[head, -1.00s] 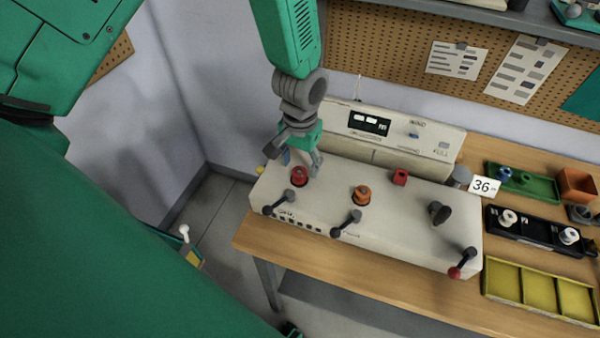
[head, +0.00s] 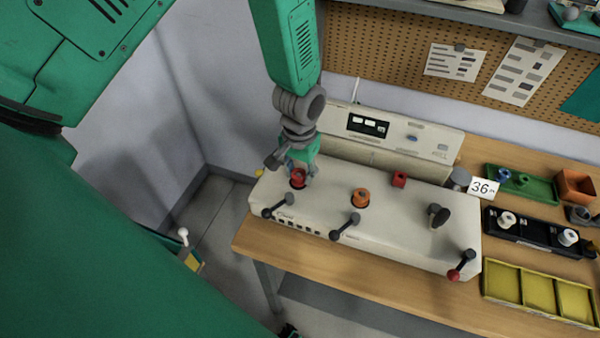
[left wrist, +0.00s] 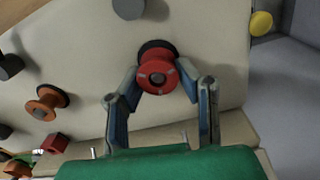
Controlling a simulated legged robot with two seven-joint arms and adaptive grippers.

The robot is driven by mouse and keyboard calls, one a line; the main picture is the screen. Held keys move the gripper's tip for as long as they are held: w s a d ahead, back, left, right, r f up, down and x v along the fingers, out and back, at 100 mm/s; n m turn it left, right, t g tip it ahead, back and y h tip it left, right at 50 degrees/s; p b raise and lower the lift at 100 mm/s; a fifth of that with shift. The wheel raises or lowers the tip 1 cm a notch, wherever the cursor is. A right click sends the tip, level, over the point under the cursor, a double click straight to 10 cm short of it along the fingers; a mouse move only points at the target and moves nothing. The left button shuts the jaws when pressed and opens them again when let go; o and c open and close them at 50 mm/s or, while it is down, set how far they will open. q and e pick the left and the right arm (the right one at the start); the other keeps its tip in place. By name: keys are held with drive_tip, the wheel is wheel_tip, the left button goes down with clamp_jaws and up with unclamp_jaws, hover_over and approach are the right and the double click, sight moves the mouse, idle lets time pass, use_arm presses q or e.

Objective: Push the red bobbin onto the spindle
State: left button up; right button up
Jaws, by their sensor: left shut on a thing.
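The red bobbin (head: 298,177) is at the left end of the cream machine's top, over a dark round base. In the left wrist view the red bobbin (left wrist: 157,76) sits between my left gripper's fingertips (left wrist: 162,84). My left gripper (head: 300,172) comes down from above in the head view, with its fingers on either side of the bobbin. It is shut on the bobbin. The spindle under the bobbin is mostly hidden, so I cannot tell how far down the bobbin sits. My right gripper is not in view.
The cream machine (head: 400,233) stands on a wooden table (head: 350,270). An orange bobbin (head: 361,197), a red block (head: 399,179), a dark knob (head: 438,214) and several levers stick up from it. Yellow (head: 540,293), black (head: 540,234) and green (head: 540,187) trays lie to the right.

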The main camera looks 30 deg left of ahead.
use_arm(q)
wheel_tip(320, 180, up, 10)
drive_tip(key=f, duration=0.1)
drive_tip(key=shift+f+b, duration=1.75)
drive_tip(key=shift+f, duration=1.3)
drive_tip(key=shift+p, duration=1)
drive_tip(key=shift+f+b, duration=0.7)
drive_tip(key=shift+f, duration=0.9)
drive_tip(key=shift+r, duration=0.15)
drive_tip(key=shift+r+p, duration=1.25)
drive_tip(key=shift+p, duration=0.35)
